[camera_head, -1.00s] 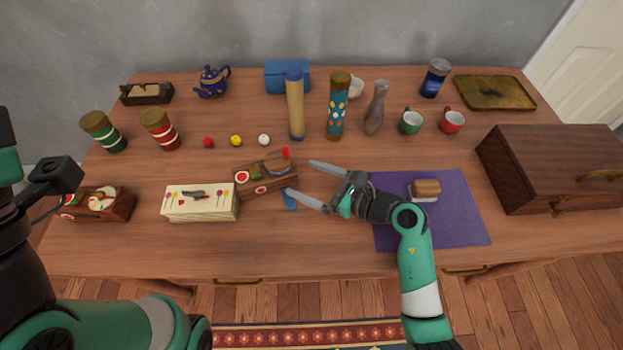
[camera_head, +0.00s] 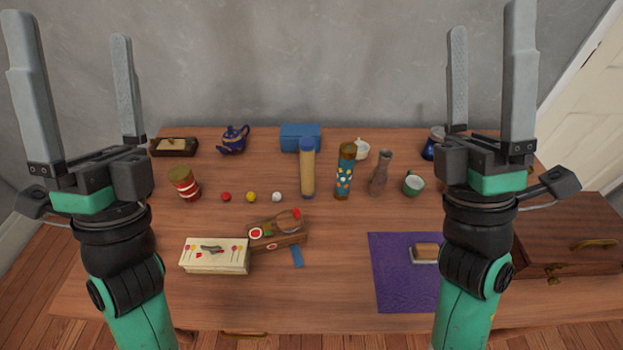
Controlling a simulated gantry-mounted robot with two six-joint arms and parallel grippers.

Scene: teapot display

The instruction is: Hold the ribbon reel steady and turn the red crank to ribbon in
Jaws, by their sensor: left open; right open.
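The ribbon reel (camera_head: 284,240) is a small wooden stand near the middle of the table, with a round reel on it. A red crank knob (camera_head: 297,214) shows at its upper right. A short blue ribbon (camera_head: 297,257) lies out from its front onto the table. My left gripper (camera_head: 72,28) is raised high at the left, open and empty, its fingers pointing up. My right gripper (camera_head: 489,20) is raised high at the right, also open and empty. Both are far from the reel and touch nothing.
A cream box (camera_head: 215,256) stands close to the reel's left. A purple mat (camera_head: 392,285) bearing a small block (camera_head: 425,251) lies to the right. Small balls, tall cylinders (camera_head: 307,172) and a vase (camera_head: 381,173) stand behind. A wooden chest (camera_head: 560,232) is partly hidden at the right.

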